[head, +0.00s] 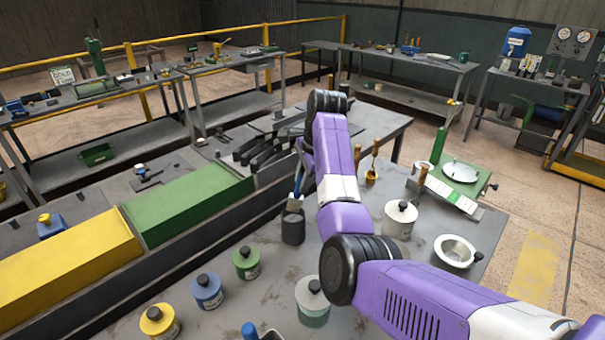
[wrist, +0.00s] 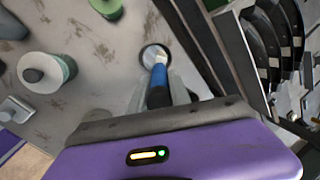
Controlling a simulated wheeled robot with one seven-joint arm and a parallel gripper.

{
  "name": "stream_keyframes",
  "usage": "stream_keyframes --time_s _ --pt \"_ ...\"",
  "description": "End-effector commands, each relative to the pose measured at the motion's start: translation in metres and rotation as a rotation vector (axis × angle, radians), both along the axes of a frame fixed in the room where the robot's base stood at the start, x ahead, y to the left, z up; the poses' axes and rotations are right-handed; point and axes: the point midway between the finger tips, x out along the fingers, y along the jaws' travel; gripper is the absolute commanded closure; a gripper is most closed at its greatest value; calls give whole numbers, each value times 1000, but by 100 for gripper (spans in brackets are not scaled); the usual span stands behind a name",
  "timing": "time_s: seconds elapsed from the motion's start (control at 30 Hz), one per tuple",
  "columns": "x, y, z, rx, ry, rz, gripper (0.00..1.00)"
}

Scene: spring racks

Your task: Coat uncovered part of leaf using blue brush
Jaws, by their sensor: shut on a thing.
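The blue brush (wrist: 158,77) is held between the fingers of my gripper (wrist: 157,92), which is shut on it. In the head view the brush (head: 298,181) points downward, with its lower end at the mouth of a dark round pot (head: 293,229). In the wrist view its pale tip lies over or in the pot's opening (wrist: 146,52); I cannot tell how deep. Several dark curved leaves (head: 262,148) lie on a rack behind the pot, and they also show at the upper right of the wrist view (wrist: 285,25). No coating is clearly visible on them.
Yellow (head: 158,319), blue (head: 206,291) and green (head: 246,262) lidded tins stand in front. Two pale lidded tins (head: 312,304) (head: 398,222) and a metal bowl (head: 455,251) stand near my arm. A long yellow block (head: 70,265) and green block (head: 190,205) lie left.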

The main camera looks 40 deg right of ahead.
Motion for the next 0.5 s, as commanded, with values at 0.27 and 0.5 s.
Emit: stream_keyframes --time_s 0.27,0.5 --pt "0 0 -24 0 0 0 100" --pt "0 0 -43 0 0 0 100"
